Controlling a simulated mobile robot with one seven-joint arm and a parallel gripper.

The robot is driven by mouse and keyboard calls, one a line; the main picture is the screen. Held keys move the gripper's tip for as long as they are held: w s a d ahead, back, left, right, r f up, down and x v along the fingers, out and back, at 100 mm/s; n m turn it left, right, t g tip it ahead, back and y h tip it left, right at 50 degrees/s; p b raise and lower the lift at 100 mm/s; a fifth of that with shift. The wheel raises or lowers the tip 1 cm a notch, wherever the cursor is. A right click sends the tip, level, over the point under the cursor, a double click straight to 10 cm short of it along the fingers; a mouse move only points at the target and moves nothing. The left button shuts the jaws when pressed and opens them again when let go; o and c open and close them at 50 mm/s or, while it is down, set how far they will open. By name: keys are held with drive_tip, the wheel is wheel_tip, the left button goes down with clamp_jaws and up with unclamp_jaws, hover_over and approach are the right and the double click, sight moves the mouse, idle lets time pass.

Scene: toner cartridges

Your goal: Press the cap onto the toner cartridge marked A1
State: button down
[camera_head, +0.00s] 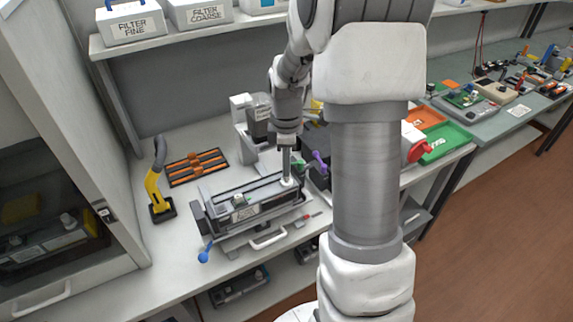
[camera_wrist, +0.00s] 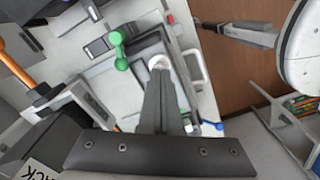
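A long dark grey toner cartridge (camera_head: 262,207) lies in a fixture on the bench; its white label is too small to read. It also shows in the wrist view (camera_wrist: 185,75). My gripper (camera_head: 287,178) points down at the cartridge's right end. In the wrist view its two fingers (camera_wrist: 158,72) lie together, with no gap between them. A round white cap (camera_wrist: 159,61) shows right at the fingertips, on the cartridge's end. I cannot tell whether it is fully seated.
A green knob (camera_wrist: 119,50) stands close beside the fingers. A blue-tipped lever (camera_head: 204,254) sticks out at the fixture's front left. A yellow-and-black handled tool (camera_head: 157,190) stands at left, near an orange-slotted black tray (camera_head: 198,167). A shelf with filter boxes (camera_head: 133,22) hangs above.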

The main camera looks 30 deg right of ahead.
wheel_tip(320, 180, up, 7)
drive_tip(key=p, duration=0.5)
idle(0.5)
idle(0.3)
drive_tip(key=s+a+r+m+t, duration=0.3)
drive_tip(key=s+a+r+m, duration=0.3)
drive_tip(key=r, duration=0.5)
drive_tip(key=s+a+r+m+t, duration=0.1)
drive_tip(key=s+a+r+m, duration=0.1)
drive_tip(key=s, duration=0.4)
drive_tip(key=s+a+r+m+t, duration=0.1)
drive_tip(key=s+a+r+m, duration=0.1)
drive_tip(key=s+a+m, duration=0.2)
drive_tip(key=shift+s+a+r+t, duration=0.25)
drive_tip(key=shift+s+t, duration=0.05)
drive_tip(key=shift+s, duration=1.05)
